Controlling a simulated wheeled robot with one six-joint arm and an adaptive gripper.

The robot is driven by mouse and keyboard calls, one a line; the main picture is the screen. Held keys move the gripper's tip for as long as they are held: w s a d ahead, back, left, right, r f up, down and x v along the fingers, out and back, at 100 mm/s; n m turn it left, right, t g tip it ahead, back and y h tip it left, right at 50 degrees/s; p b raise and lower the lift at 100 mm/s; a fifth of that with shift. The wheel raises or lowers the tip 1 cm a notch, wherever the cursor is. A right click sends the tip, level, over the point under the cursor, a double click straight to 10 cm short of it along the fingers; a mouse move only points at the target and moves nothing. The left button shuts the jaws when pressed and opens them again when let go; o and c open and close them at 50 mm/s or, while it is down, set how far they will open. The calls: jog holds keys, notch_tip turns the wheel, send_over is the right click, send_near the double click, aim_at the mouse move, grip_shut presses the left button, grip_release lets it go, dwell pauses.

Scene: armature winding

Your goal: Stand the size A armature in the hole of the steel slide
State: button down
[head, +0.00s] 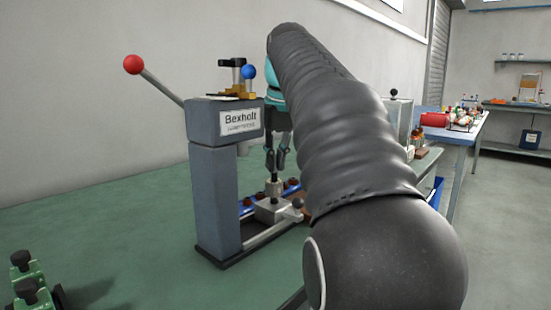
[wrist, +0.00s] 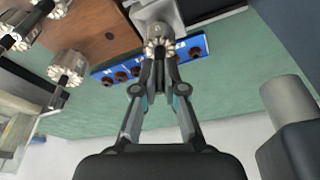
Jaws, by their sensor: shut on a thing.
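My gripper (head: 277,160) is shut on the upper shaft of an armature (head: 274,187), held upright beneath the head of the grey press. In the wrist view my gripper (wrist: 160,82) has its fingertips together on the shaft, and the segmented end of the armature (wrist: 159,48) shows just beyond them. The steel slide (head: 270,210) is a pale block right below the armature; it also shows in the wrist view (wrist: 152,13). The armature's lower end meets the slide in the picture. The hole is hidden, so I cannot tell whether the armature is in it.
The Bexholt press (head: 215,180) with its red-knobbed lever stands close left of my gripper. A blue strip with brown sockets (wrist: 120,73) lies beside the slide.

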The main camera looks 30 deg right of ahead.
jog(key=c, duration=1.2)
grip_release()
jog(key=shift+r, duration=0.1)
jog(key=p+v, duration=0.2)
jog(key=shift+w+r+p, duration=0.15)
jog(key=shift+w+p, duration=0.05)
jog(key=shift+p, duration=0.15)
jog(key=shift+w+p+v, duration=0.25)
jog(key=shift+p+v, duration=0.15)
jog(key=shift+v, duration=0.6)
jog(key=shift+r, duration=0.2)
